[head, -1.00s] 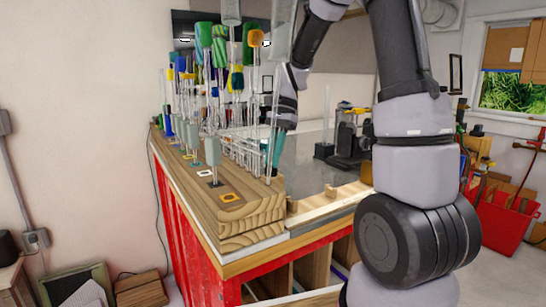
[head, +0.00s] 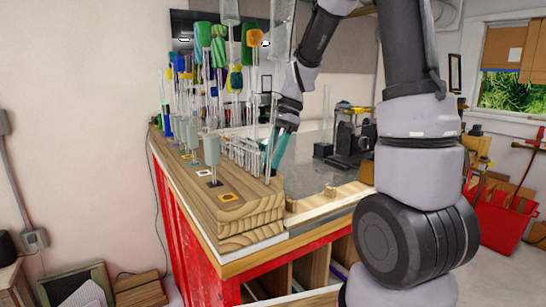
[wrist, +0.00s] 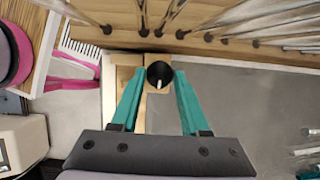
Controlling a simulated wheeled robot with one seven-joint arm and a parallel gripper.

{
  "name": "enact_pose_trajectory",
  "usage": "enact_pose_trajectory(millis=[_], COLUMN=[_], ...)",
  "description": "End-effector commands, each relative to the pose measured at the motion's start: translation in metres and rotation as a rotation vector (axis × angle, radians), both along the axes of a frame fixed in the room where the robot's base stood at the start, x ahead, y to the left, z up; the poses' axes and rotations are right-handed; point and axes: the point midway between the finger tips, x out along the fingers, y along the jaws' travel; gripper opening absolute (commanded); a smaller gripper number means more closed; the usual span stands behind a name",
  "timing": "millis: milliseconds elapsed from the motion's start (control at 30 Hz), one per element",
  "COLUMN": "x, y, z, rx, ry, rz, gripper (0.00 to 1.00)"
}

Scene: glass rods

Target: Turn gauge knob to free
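A black round knob with a white pointer mark (wrist: 159,75) sits on a pale wooden piece in the wrist view; I take it to be the gauge knob. The mark points down in that picture. My gripper (wrist: 158,92) is open, with one teal finger on each side of the knob and visible gaps between. I cannot tell how far the fingertips stand above it. In the head view my gripper (head: 277,157) is behind the glass rods at the bench's right side. The knob cannot be made out there.
Several glass rods with coloured tops stand in a wooden rack (head: 240,212) close beside my gripper; their lower ends line the top of the wrist view. A dark apparatus (head: 352,138) stands farther back.

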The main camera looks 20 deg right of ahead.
Motion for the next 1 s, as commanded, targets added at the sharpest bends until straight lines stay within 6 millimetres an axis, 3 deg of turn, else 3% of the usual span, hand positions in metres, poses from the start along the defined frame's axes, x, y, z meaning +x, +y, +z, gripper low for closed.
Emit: enact_pose_trajectory(millis=[167,633,1000], x=[0.002,0.011,0.012], y=[-0.003,-0.035,-0.04], z=[0.009,0.087,0.1], rx=[0.001,0.0,0.0], ry=[-0.003,-0.002,0.0], rz=[0.0,-0.001,0.0], gripper=[0.45,0.45,0.45])
